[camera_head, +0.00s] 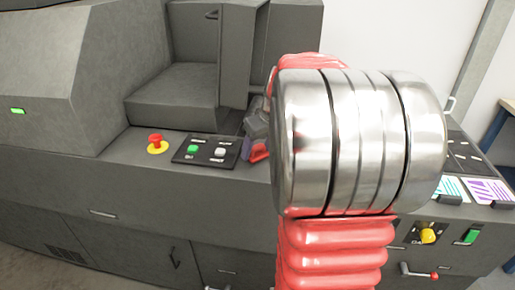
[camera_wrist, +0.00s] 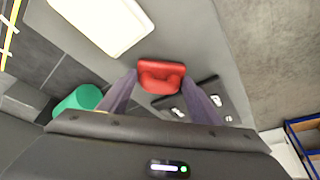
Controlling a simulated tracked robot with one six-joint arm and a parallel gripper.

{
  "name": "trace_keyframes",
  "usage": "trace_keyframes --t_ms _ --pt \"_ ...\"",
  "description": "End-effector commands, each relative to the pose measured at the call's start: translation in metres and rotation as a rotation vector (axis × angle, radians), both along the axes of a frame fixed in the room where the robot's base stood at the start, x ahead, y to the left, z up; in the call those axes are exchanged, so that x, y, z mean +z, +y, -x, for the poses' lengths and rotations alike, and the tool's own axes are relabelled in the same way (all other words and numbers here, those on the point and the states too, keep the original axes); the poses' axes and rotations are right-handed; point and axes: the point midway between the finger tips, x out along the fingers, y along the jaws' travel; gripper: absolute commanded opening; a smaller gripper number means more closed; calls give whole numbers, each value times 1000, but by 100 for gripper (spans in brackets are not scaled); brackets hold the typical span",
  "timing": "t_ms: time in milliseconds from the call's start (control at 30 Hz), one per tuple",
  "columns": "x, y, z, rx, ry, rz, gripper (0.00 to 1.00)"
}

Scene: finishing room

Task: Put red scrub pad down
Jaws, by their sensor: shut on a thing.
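The red scrub pad (camera_wrist: 160,77) is a small rounded red block between my two gripper fingers in the wrist view. My gripper (camera_wrist: 159,85) is shut on it. In the head view the pad (camera_head: 259,153) shows as a small red patch at the fingertips of my gripper (camera_head: 252,147), close to the grey machine ledge (camera_head: 110,180). My own red and metal arm hides much of the gripper's right side there. I cannot tell whether the pad touches the surface below.
A black button panel (camera_head: 207,150) and a red stop button (camera_head: 156,142) sit left of my gripper. Printed cards (camera_head: 488,190) lie at the right. The wrist view shows a cream tray (camera_wrist: 105,24), a green cylinder (camera_wrist: 78,102) and a blue-framed rack (camera_wrist: 304,140).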

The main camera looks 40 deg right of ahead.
Motion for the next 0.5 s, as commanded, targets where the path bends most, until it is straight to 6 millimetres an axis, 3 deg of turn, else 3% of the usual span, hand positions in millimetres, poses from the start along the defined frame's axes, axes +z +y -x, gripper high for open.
trace_keyframes --t_ms 167,200,500 --pt "-1 0 0 0 0 0 40" --pt "-2 0 0 0 0 0 59" --pt "-2 0 0 1 0 0 77"
